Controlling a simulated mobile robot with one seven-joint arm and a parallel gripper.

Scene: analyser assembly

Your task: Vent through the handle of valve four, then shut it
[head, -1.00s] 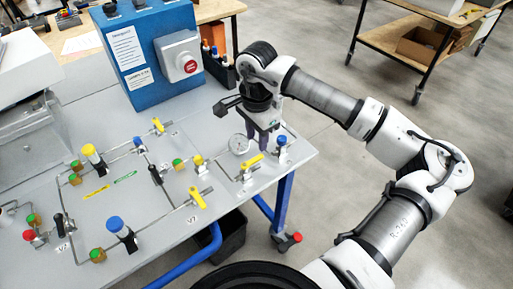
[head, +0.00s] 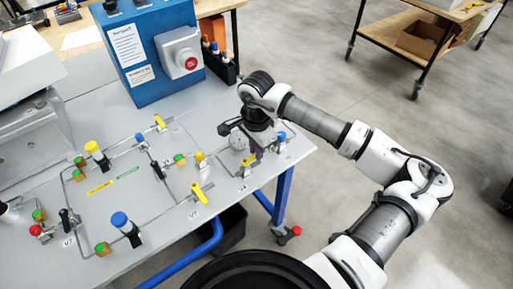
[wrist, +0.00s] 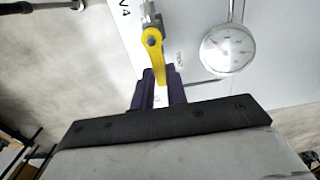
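The yellow lever handle (head: 249,160) of valve four sits near the right end of the panel, beside a round gauge (head: 238,141). The gauge (wrist: 228,48) shows to the right in the wrist view.
Another yellow lever (head: 202,191) is left of valve four, with a blue-topped part (head: 281,137) close to my gripper on the right. A blue box with a red button (head: 191,63) stands behind.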

